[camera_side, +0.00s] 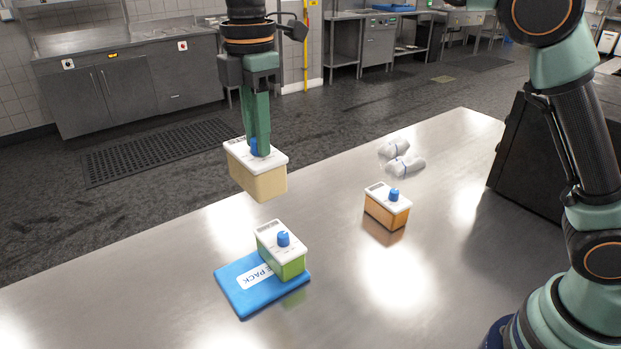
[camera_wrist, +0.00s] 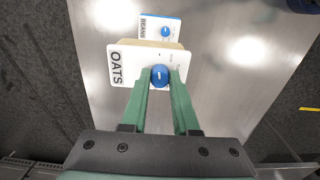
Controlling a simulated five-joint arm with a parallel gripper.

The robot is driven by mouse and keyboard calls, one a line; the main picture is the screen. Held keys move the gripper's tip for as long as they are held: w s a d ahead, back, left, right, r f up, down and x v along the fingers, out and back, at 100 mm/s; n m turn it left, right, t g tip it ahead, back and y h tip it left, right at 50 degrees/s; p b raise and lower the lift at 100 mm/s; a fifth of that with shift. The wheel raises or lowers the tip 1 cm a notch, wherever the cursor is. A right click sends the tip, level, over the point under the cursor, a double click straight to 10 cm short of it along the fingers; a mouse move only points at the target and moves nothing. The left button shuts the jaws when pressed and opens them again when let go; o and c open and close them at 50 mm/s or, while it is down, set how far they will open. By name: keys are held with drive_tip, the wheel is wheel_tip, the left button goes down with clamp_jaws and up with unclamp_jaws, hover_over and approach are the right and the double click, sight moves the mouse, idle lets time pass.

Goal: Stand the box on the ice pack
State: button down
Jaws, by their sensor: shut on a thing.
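My gripper (camera_side: 258,150) is shut on the blue knob (camera_wrist: 160,75) of a cream box with a white lid (camera_side: 268,181). In the wrist view its lid (camera_wrist: 120,62) reads OATS. The box hangs upright in the air, apart from the table. The blue ice pack (camera_side: 240,295) lies flat on the table, below the held box in the side view. A green box (camera_side: 292,269) with a white lid and blue knob stands on the right part of the pack. Its lid (camera_wrist: 150,33) reads BEANS in the wrist view, partly hidden by the held box.
An orange box (camera_side: 384,212) with a white lid and blue knob stands on the steel table (camera_side: 150,290), right of the pack. Pale, whitish objects (camera_side: 402,158) lie behind it. The table left of the pack is clear.

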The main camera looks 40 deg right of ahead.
drive_tip(key=s+a, duration=0.1)
drive_tip(key=a, duration=0.6)
wheel_tip(320, 180, down, 20)
drive_tip(key=shift+r, duration=0.15)
idle(0.3)
drive_tip(key=c, duration=0.7)
unclamp_jaws()
drive_tip(key=shift+d, duration=0.1)
